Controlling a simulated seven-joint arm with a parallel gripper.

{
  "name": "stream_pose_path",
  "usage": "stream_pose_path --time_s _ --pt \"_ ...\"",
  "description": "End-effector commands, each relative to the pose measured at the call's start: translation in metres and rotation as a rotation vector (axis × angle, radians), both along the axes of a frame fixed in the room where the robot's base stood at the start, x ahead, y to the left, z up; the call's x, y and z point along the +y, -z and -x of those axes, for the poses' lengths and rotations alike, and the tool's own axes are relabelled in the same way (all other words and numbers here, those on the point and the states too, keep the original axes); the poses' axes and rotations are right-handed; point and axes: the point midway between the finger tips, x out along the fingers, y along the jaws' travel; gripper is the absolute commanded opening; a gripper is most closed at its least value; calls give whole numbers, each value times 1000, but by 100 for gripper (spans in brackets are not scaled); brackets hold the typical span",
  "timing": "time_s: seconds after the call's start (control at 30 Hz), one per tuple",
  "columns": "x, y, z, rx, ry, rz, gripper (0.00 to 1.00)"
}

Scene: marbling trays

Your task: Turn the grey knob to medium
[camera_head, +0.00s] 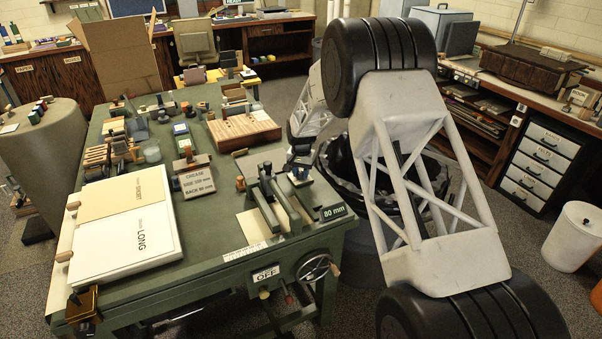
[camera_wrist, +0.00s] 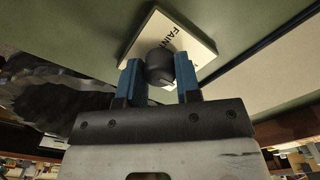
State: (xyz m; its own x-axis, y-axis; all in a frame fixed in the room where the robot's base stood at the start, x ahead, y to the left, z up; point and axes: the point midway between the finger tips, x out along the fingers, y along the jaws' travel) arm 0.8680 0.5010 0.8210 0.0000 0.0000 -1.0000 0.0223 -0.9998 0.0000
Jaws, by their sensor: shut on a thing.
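The dark grey knob (camera_wrist: 160,66) stands on a small white plate (camera_wrist: 200,44) in the wrist view. Part of a printed word, reading "FAIN", shows on the plate; other labels are hidden. My gripper (camera_wrist: 160,78) has its two blue fingers on either side of the knob and is shut on it. A thin pale mark shows on the knob's near edge, but I cannot tell which setting it faces. In the head view the white plate (camera_head: 300,180) is at the right edge of the green table, with my gripper (camera_head: 301,161) over it, largely hiding the knob.
A wooden slatted block (camera_head: 243,131) lies to the left. A lined bin stands behind my arm, off the table's right side.

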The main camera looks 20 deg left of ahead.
Motion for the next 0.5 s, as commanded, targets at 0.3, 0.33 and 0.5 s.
stream_pose_path --time_s 0.3,0.33,0.5 --pt "0 0 0 1 24 0 7" --pt "0 0 1 1 24 0 7" --pt "0 0 0 1 23 0 33"
